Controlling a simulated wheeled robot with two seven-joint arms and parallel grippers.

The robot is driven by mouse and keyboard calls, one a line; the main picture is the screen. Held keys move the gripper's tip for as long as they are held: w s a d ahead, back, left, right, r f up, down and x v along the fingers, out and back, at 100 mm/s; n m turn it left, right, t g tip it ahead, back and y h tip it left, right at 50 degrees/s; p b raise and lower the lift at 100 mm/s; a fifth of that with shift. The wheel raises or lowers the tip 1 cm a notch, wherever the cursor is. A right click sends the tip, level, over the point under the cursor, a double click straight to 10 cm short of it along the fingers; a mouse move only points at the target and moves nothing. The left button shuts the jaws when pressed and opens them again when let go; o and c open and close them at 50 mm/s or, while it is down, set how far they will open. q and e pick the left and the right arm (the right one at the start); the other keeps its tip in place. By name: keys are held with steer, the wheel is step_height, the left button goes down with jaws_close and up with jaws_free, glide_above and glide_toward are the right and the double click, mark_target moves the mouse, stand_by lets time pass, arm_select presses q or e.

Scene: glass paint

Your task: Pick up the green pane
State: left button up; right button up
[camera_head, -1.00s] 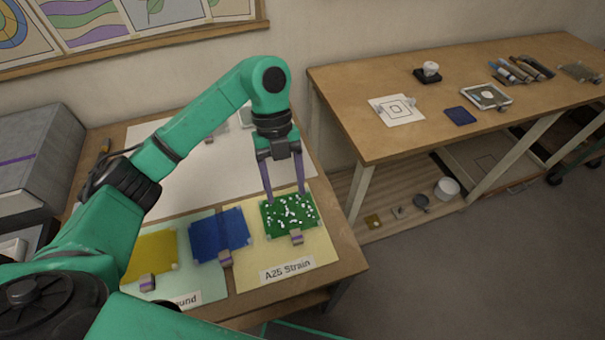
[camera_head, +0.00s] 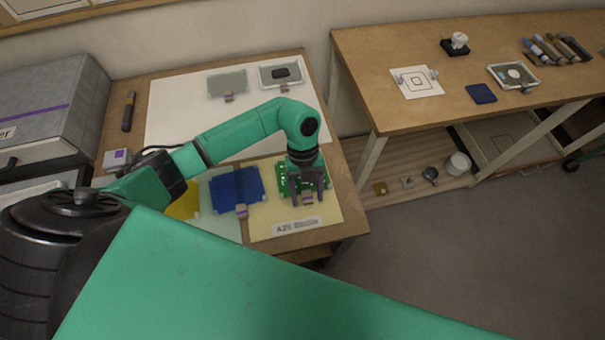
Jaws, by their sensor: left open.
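The green pane (camera_head: 285,178), which showed white specks earlier, lies on the pale yellow sheet (camera_head: 334,214) labelled "A25 Strain". A small purple-banded tab (camera_head: 308,199) sits at its near edge. My left gripper (camera_head: 308,201) points down over the pane with its two fingers apart, near the tab. The gripper and wrist hide much of the pane. I cannot tell whether the fingers touch the pane or the tab. My right gripper is not in view.
A blue pane (camera_head: 236,187) lies left of the green one, and a yellow pane (camera_head: 184,204) is partly hidden by my arm. Two grey panes, one framed (camera_head: 279,75), lie on the white sheet behind. A grey box (camera_head: 50,100) stands left. A second table (camera_head: 400,45) is at right.

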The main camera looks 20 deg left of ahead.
arm_select(q)
steer(key=shift+w, duration=0.2)
steer(key=c, duration=1)
jaws_close()
steer(key=shift+r, duration=0.1)
